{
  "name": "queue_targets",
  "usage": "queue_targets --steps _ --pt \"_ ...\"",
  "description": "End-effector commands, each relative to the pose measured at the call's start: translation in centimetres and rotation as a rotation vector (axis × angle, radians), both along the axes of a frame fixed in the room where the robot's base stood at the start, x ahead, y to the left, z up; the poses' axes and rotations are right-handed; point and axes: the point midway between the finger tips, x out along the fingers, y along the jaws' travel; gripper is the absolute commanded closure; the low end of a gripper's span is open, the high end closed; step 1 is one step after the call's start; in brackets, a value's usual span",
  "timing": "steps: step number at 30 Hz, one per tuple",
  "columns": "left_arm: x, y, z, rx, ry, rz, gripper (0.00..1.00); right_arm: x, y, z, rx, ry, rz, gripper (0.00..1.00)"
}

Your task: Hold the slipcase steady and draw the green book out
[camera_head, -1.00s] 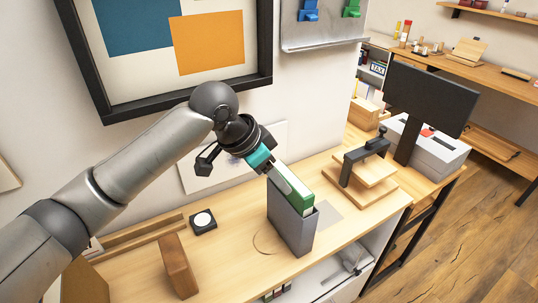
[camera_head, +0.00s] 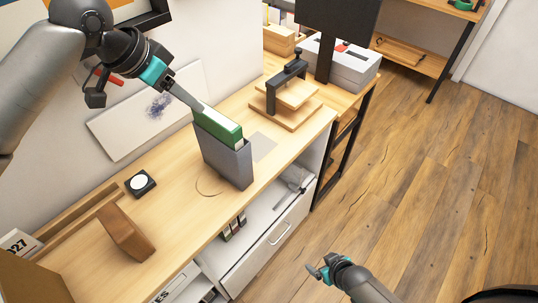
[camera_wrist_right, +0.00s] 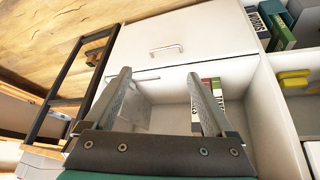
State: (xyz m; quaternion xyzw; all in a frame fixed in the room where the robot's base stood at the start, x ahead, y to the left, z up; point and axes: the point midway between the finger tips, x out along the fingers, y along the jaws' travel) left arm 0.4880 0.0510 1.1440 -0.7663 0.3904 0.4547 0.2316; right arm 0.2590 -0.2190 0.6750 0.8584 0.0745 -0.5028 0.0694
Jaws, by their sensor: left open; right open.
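The grey slipcase (camera_head: 228,165) stands upright on the wooden desk. The green book (camera_head: 219,126) is in it, its top showing above the slipcase's rim. My left gripper (camera_head: 197,108) is open at the book's upper left end; its fingertips are partly hidden, and I cannot tell if they touch the book. My right gripper (camera_head: 316,273) is open and empty, low in front of the desk and well away from the slipcase. Its two spread fingers also show in the right wrist view (camera_wrist_right: 162,92), facing the shelves and drawer.
Below are a white drawer (camera_head: 265,255) and an open shelf with books. The floor on the right is clear.

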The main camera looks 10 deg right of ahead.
Motion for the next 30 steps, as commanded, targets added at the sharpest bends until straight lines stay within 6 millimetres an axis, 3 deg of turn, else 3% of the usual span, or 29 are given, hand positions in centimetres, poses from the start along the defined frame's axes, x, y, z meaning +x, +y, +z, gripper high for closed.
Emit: queue_targets --steps 1,6,13,21,25,30 --pt "0.0 0.0 0.0 0.000 0.000 0.000 0.50 2.4 0.0 1.9 0.011 -0.051 0.012 0.05" --pt "0.0 0.0 0.0 0.000 0.000 0.000 0.50 8.2 1.1 8.2 0.061 -0.189 0.059 0.05" --pt "0.0 0.0 0.0 0.000 0.000 0.000 0.50 13.5 4.2 17.8 0.143 -0.362 0.159 0.05" --pt "0.0 0.0 0.0 0.000 0.000 0.000 0.50 15.3 9.1 28.8 0.247 -0.521 0.318 0.05" --pt "0.0 0.0 0.0 0.000 0.000 0.000 0.50 14.9 11.0 32.5 0.284 -0.568 0.383 0.05" --pt "0.0 0.0 0.0 0.000 0.000 0.000 0.50 14.3 12.4 34.9 0.310 -0.595 0.431 0.05"
